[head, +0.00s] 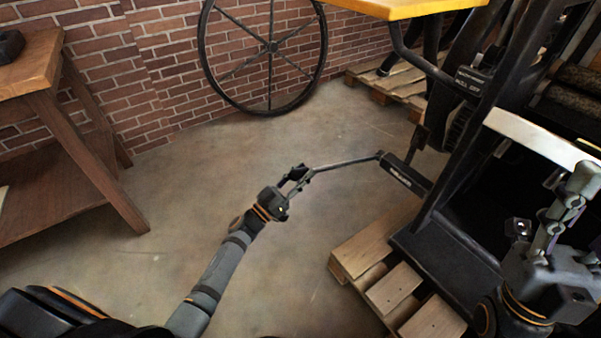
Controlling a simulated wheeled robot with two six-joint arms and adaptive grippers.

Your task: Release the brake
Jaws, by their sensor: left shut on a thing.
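The brake lever (345,163) is a thin dark rod. It sticks out to the left from a dark bar with pale lettering (405,177) low on the black press (455,250). My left gripper (303,175) is shut on the free left end of the lever, above the concrete floor. My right gripper (562,213) is at the right edge, in front of the press and by a pale bar (540,137). Its fingers partly overlap a grey rounded part, and I cannot tell whether they hold it.
Wooden pallets lie under the press (388,285) and farther back (405,85). A large spoked wheel (324,45) leans on the brick wall. A wooden table (30,75) stands at left. A yellow-orange board (400,8) juts in at top. The middle floor is clear.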

